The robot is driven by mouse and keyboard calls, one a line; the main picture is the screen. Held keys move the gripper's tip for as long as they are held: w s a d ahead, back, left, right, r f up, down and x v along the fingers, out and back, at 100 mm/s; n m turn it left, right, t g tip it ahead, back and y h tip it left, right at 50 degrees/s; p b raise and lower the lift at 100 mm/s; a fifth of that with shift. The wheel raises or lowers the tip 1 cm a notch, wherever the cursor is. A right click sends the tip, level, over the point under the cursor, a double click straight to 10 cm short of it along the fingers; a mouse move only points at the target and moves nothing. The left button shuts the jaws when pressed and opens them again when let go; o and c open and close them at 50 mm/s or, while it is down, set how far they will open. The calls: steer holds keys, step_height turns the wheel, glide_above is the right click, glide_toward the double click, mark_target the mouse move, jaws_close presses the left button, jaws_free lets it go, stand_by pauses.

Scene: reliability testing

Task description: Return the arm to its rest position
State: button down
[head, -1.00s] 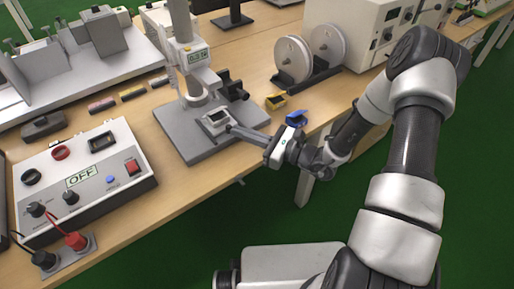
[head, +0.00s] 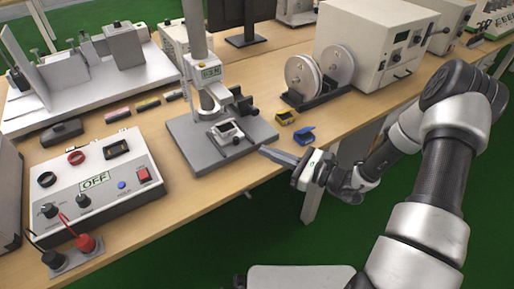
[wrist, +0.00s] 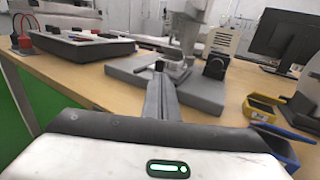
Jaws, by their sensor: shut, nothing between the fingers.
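My gripper (head: 268,151) is at the front edge of the workbench, low, with its fingers together and nothing between them. Its fingers point left toward the grey base of the test stand (head: 205,150), at the base's front right corner. In the wrist view the closed fingers (wrist: 159,68) point forward toward the stand base (wrist: 200,92). A small light-coloured square fixture (head: 226,131) sits on the stand base, apart from the fingers.
A yellow bin (head: 286,117) and a blue bin (head: 304,136) sit right of the stand, close to my arm. A control box (head: 95,185) reading OFF is at left. Two reels (head: 318,73) and a beige cabinet (head: 372,45) stand behind. Green floor (head: 250,230) in front is clear.

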steer(key=v, duration=0.6)
steer(key=shift+d, duration=0.35)
steer(key=s+a+r+n+g+h, duration=0.4)
steer(key=s+a+r+n+g, duration=0.3)
steer(key=s+r+n+g, duration=0.5)
steer(key=s+d+r+n+t+h, duration=0.35)
steer(key=s+r+n+h, duration=0.25)
steer(key=s+n+h, duration=0.25)
steer(key=d+r+n+t+h, duration=0.3)
steer(key=d+r+t, duration=0.2)
steer(key=d+r, duration=0.3)
step_height(320, 180, up, 18)
steer(key=d+p, duration=0.1)
steer(key=p, duration=1.8)
steer(key=shift+w, duration=0.4)
